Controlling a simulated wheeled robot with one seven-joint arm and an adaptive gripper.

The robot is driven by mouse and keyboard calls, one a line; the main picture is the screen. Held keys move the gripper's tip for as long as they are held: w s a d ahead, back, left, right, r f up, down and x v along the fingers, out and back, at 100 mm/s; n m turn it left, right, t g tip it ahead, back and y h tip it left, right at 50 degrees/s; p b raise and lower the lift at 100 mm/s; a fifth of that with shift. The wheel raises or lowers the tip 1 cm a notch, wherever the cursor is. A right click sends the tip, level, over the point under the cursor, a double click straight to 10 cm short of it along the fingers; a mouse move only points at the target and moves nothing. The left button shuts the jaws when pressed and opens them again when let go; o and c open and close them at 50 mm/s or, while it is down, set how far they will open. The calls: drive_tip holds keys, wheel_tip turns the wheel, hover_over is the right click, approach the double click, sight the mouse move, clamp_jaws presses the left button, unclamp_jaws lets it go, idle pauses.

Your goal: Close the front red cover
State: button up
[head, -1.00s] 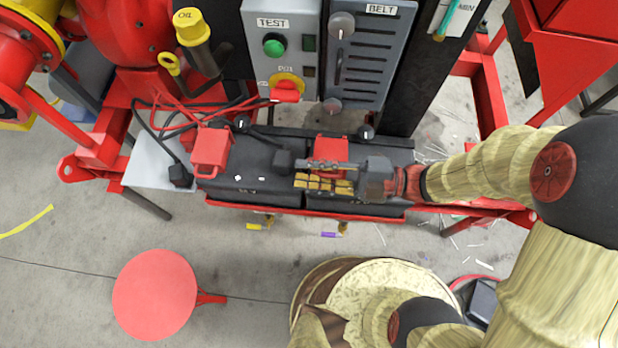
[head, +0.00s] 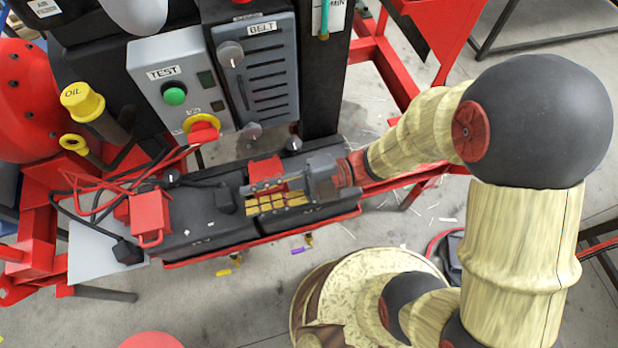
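Two black batteries sit side by side in a red-edged tray (head: 262,236). One red cover (head: 150,213) is at the left end of the left battery (head: 205,222). A second red cover (head: 265,169) is at the back of the right battery, partly hidden by my gripper. I cannot tell which is the front one, or how far either stands open. My gripper (head: 262,190) points left over the right battery, just in front of the second cover. Whether it touches the cover is unclear. Yellow blocks show at its fingers; its opening is not clear.
A grey control box (head: 180,85) with a green button and a red-yellow knob stands behind the batteries. A slatted belt guard (head: 260,75) is beside it. Red and black cables (head: 95,190) lie at left. Open floor (head: 190,310) is in front.

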drive_tip(key=v, duration=1.2)
drive_tip(key=shift+d, duration=0.3)
idle(0.7)
drive_tip(key=shift+p, duration=0.4)
idle(0.4)
